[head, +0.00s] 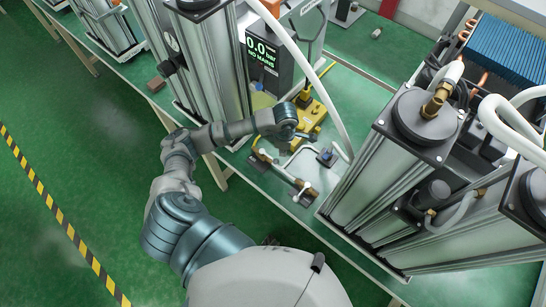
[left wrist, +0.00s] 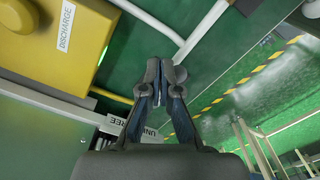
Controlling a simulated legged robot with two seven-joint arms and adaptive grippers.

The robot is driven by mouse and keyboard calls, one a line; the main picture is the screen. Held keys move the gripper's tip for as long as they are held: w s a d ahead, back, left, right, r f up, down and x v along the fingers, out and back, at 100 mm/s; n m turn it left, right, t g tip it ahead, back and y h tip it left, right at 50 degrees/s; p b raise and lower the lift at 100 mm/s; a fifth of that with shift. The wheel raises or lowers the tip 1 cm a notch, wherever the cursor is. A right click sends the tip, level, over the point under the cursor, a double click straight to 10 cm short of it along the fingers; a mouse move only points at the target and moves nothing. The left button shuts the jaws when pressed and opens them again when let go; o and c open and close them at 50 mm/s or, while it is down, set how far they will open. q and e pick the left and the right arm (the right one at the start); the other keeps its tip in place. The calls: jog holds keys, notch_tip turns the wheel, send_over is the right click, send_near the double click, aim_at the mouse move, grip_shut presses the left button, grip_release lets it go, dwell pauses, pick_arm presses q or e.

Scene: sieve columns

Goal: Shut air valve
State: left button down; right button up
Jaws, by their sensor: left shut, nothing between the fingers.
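My left gripper (head: 304,135) reaches over the bench beside the yellow block and the pipework. In the left wrist view the left gripper (left wrist: 165,74) is shut and empty, its fingertips close to a white pipe (left wrist: 204,30). A small blue-topped fitting (head: 326,156) stands on the bench right of the gripper. A pipe assembly with brass-coloured fittings (head: 298,186) lies in front of it. I cannot tell for sure which fitting is the air valve. A yellow box (left wrist: 55,40) with a DISCHARGE label is left of the fingers. My right gripper is not in view.
A display (head: 262,52) reads 0.0 bar, NO MAINS. A white hose (head: 318,85) arches past the gripper. Green floor (head: 85,120) is clear at left.

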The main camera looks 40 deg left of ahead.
pick_arm(q)
jog(key=shift+a+f+b, duration=0.2)
jog(key=shift+f+b, duration=0.2)
jog(key=shift+f, duration=0.2)
jog(key=shift+a+f+b, duration=0.55)
jog(key=shift+a+f, duration=0.05)
jog(key=shift+f, duration=0.5)
jog(key=shift+d+f+b, duration=0.1)
jog(key=shift+b, duration=0.2)
jog(key=shift+d+r, duration=0.2)
jog(key=shift+d, duration=0.3)
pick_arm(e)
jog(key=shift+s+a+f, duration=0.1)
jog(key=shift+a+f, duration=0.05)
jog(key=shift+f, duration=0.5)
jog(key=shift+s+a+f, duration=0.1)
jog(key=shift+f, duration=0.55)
pick_arm(q)
jog(key=shift+s+a+p, duration=0.15)
jog(key=shift+s+p, duration=0.15)
jog(key=shift+s, duration=0.5)
jog(key=shift+s+a+f, duration=0.1)
jog(key=shift+a+f, duration=0.05)
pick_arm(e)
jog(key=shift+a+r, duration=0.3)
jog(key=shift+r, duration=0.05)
